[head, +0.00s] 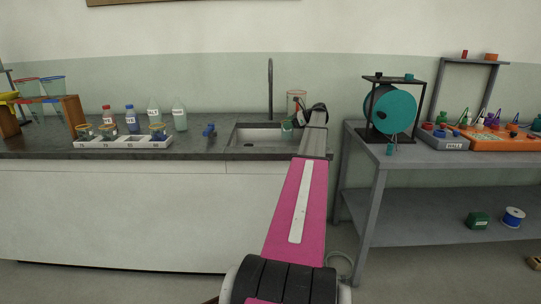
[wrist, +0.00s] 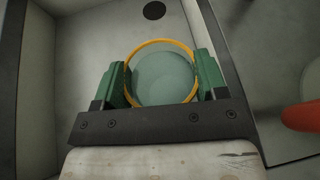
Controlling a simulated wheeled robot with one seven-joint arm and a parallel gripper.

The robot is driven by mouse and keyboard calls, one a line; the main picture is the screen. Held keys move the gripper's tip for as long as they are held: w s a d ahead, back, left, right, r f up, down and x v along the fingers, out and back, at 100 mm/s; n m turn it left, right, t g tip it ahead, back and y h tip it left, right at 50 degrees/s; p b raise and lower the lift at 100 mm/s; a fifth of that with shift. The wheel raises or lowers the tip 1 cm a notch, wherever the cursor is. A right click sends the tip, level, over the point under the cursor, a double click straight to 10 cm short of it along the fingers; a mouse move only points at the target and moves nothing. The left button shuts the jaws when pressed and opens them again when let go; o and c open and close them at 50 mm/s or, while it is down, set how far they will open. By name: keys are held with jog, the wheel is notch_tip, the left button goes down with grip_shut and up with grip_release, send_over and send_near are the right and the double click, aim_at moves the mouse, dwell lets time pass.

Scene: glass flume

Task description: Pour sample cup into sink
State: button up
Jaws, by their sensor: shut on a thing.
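My gripper (wrist: 162,82) is shut on a clear sample cup (wrist: 165,78) with a yellow rim, which sits between its two green fingers in the wrist view. The wrist view looks down past the cup into the grey sink basin (wrist: 75,38), with a round dark drain (wrist: 154,10) at the top. Whether the cup holds liquid is hard to tell. In the head view my arm reaches to the sink (head: 262,136), and my gripper (head: 287,126) is over its right part. The cup is too small there to make out clearly. A tall grey tap (head: 270,90) stands behind the sink.
A white tray (head: 122,142) with several cups stands on the counter at left, near several bottles (head: 180,115). A blue valve-like object (head: 209,131) is left of the sink. A clear beaker (head: 296,100) stands behind my gripper. A grey bench (head: 375,155) with a teal drum (head: 396,112) is at right.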

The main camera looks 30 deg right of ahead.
aim_at(284, 137)
jog(key=shift+s+a+f+n+h, duration=0.15)
jog(key=shift+a+f+h, duration=0.2)
jog(key=shift+f, duration=0.1)
jog(key=shift+s+a+f+n+h, duration=0.15)
jog(key=shift+a+f+h, duration=0.1)
jog(key=shift+a+f, duration=0.15)
jog(key=shift+a+n+h, duration=0.5)
jog(key=shift+a+h, duration=0.1)
jog(key=shift+s+a+n+h, duration=0.2)
jog(key=shift+a+n+h, duration=0.1)
jog(key=shift+a+h, duration=0.3)
jog(key=shift+s+a+f+n+h+p, duration=0.15)
jog(key=shift+a+n+h+p, duration=0.2)
jog(key=shift+a, duration=0.3)
jog(key=shift+s+a+f+n+h+p, duration=0.1)
jog(key=shift+s+a+n+h, duration=0.05)
jog(key=shift+a+h, duration=0.4)
jog(key=shift+s+a+f+n+t+h+p, duration=0.15)
jog(key=shift+a+n+t+h+p, duration=0.15)
jog(key=shift+a+n+h+p, duration=0.25)
dwell(1.2)
jog(key=shift+a+f+n+h+p, duration=0.2)
jog(key=shift+f+n+h+p, duration=0.35)
jog(key=shift+h, duration=0.6)
dwell(1.9)
